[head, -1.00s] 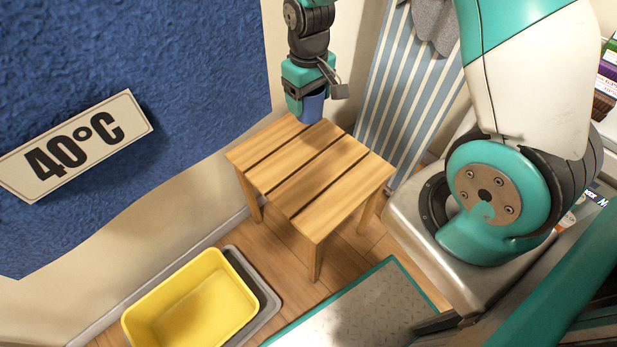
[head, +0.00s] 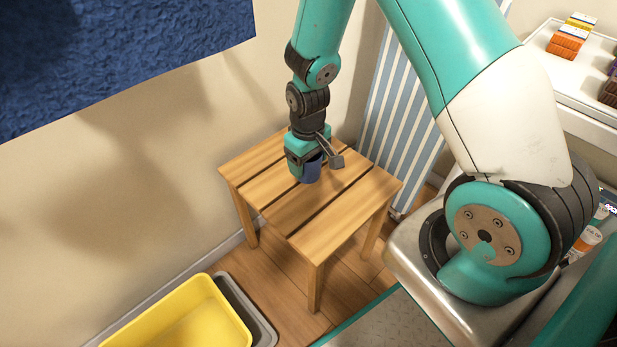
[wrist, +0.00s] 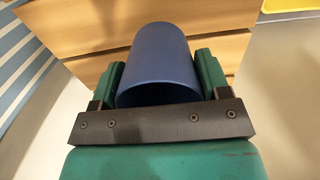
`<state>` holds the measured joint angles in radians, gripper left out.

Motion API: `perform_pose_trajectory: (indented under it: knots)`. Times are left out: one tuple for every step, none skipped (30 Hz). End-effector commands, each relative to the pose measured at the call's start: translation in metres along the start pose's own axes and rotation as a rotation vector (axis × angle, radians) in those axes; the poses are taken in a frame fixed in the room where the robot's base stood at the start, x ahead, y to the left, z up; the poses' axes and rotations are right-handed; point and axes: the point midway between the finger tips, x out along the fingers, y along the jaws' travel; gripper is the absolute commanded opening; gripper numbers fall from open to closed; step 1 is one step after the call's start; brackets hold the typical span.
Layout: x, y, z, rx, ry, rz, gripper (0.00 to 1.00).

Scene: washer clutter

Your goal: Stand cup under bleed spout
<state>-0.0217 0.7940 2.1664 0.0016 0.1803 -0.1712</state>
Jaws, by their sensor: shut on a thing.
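The blue cup (head: 312,170) is at the slatted wooden stool (head: 335,214), over its top near the back. In the wrist view the cup (wrist: 160,62) lies between the two green fingers. My gripper (head: 305,166) is shut on the cup and points down at the stool. In the wrist view my gripper (wrist: 158,85) has a finger on each side of the cup. I cannot tell whether the cup's base touches the slats. No bleed spout can be made out in these views.
A yellow tub (head: 185,318) stands on the floor at the lower left, with a grey tray (head: 248,308) beside it. A blue-and-white striped board (head: 402,120) leans behind the stool. Blue cloth (head: 110,50) hangs at the upper left. A white shelf (head: 580,90) is at the right.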

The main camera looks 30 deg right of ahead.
Motion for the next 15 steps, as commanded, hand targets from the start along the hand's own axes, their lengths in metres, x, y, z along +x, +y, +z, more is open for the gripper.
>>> perform_pose_trajectory:
  knots:
    - [0.004, 0.0, 0.0, 0.0, 0.0, 0.0, 0.47]
    - [0.005, 0.0, 0.0, 0.0, 0.0, 0.0, 0.47]
    - [0.008, 0.0, 0.0, 0.0, -0.001, 0.0, 0.47]
    - [0.011, 0.0, 0.0, 0.0, -0.001, 0.0, 0.47]
    - [0.014, 0.0, 0.0, 0.0, -0.002, 0.0, 0.47]
    - [0.019, 0.0, 0.001, 0.0, -0.002, 0.0, 0.47]
    - [0.024, 0.0, 0.001, 0.0, -0.002, 0.0, 0.47]
    - [0.03, 0.0, 0.001, 0.0, -0.003, 0.0, 0.47]
    - [0.037, 0.0, 0.001, 0.0, -0.003, 0.0, 0.47]
    - [0.041, 0.0, 0.0, 0.0, -0.002, 0.0, 0.47]
    - [0.045, 0.0, 0.0, 0.0, -0.002, 0.0, 0.47]
    - [0.048, 0.0, 0.0, 0.0, -0.001, 0.0, 0.47]
    - [0.049, 0.0, 0.0, 0.0, 0.0, 0.0, 0.47]
    - [0.049, 0.0, 0.0, 0.0, 0.001, 0.0, 0.47]
    - [0.048, 0.0, 0.0, 0.0, 0.001, 0.0, 0.47]
